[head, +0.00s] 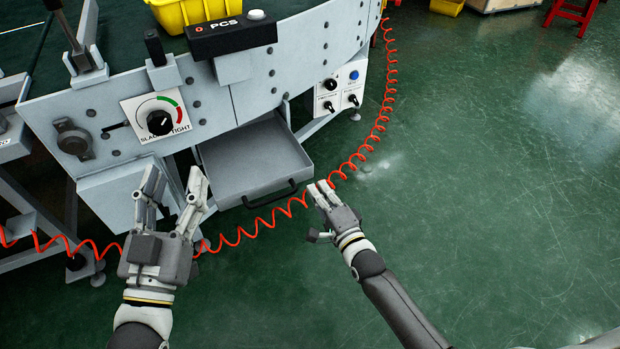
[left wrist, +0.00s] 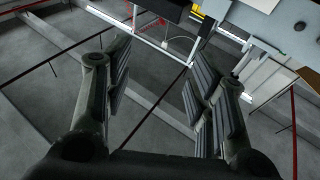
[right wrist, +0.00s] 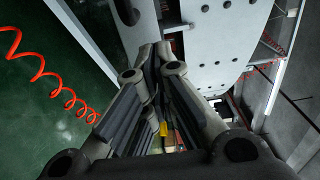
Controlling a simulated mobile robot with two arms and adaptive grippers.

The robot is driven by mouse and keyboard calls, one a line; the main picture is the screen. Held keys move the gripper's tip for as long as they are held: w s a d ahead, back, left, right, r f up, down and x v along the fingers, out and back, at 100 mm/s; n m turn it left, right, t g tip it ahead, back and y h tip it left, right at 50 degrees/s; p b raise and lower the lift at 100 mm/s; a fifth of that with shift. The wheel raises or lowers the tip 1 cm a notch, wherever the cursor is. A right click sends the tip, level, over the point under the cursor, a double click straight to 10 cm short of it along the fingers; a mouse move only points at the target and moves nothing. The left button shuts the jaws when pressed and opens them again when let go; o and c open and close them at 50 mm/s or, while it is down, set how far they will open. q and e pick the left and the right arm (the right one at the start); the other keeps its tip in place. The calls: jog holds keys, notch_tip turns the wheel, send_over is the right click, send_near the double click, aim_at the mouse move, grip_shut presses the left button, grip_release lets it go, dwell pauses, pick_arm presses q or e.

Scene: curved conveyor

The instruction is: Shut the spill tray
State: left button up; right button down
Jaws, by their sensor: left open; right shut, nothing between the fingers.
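The spill tray (head: 245,165) is a shallow grey drawer under the conveyor's front panel. It is pulled out, and its inside looks empty. A dark bar handle (head: 270,195) is on its front edge. My right gripper (head: 322,190) is shut and empty, just right of the tray's front right corner by the handle's end; I cannot tell if it touches. Its closed fingers also show in the right wrist view (right wrist: 155,60). My left gripper (head: 175,182) is open and empty, left of the tray in the picture. Its spread fingers show in the left wrist view (left wrist: 160,85).
A red coiled hose (head: 345,165) runs past the tray front and near both grippers. The panel carries a slack/tight dial (head: 160,122), a PCS box (head: 232,38) and a switch box (head: 342,90). A yellow bin (head: 190,12) stands above. The green floor (head: 480,180) at right is clear.

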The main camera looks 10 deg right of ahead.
aim_at(305, 169)
jog(key=b+x, duration=0.1)
jog(key=x, duration=0.3)
jog(key=shift+w+a+f, duration=0.1)
jog(key=shift+w, duration=0.1)
pick_arm(q)
jog(key=s+r+t+h, duration=0.2)
jog(key=s+r+t, duration=0.2)
jog(key=r, duration=0.3)
jog(key=shift+s+r+t+b, duration=0.25)
jog(key=shift+r+t+b, duration=0.15)
jog(key=shift+t, duration=0.3)
pick_arm(e)
jog(key=shift+w+a, duration=0.1)
jog(key=shift+w, duration=0.4)
